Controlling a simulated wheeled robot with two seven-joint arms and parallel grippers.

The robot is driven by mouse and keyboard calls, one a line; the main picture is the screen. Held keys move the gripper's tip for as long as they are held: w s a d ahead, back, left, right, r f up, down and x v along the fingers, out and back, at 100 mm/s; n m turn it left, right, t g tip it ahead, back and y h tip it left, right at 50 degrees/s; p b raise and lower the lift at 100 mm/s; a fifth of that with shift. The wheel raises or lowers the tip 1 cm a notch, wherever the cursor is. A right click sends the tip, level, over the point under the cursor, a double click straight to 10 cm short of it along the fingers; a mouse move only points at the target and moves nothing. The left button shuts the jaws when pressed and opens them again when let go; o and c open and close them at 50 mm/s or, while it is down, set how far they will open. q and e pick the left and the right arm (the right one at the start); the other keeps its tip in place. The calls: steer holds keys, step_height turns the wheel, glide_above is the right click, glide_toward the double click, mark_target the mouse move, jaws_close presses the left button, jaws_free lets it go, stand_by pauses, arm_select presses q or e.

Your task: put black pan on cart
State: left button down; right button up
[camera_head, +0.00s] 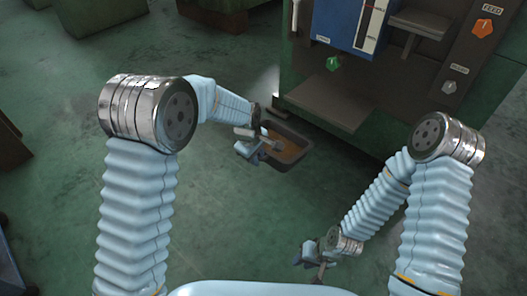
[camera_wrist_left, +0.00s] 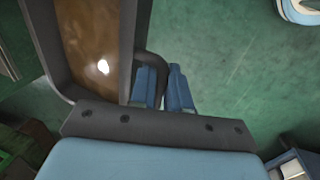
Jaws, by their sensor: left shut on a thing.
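The black pan (camera_head: 290,149) is a dark rectangular tray with brown, shiny contents. It is beside the green machine in the head view and fills the upper left of the left wrist view (camera_wrist_left: 125,50). My left gripper (camera_head: 262,143) is at the pan's left side. In the left wrist view its blue fingers (camera_wrist_left: 165,88) are shut around the pan's dark side handle (camera_wrist_left: 152,62). My right gripper (camera_head: 318,258) is low at the front, apart from the pan and with nothing seen in it; its jaw opening is unclear. I cannot make out the cart for certain.
The green machine (camera_head: 390,120) with a blue panel, knobs and a protruding dark shelf (camera_head: 340,100) stands just behind and right of the pan. Another green machine (camera_head: 95,15) is at the back left. A dark blue edge (camera_head: 10,270) shows at lower left. The green floor between is clear.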

arm_select(q)
steer(key=s+a+r, duration=0.2)
steer(key=s+a, duration=0.4)
steer(key=s, duration=0.2)
steer(key=s+a+r+p, duration=0.1)
steer(key=s+a+r, duration=0.2)
steer(key=s+a, duration=0.4)
steer(key=shift+s, duration=0.9)
steer(key=shift+a, duration=0.1)
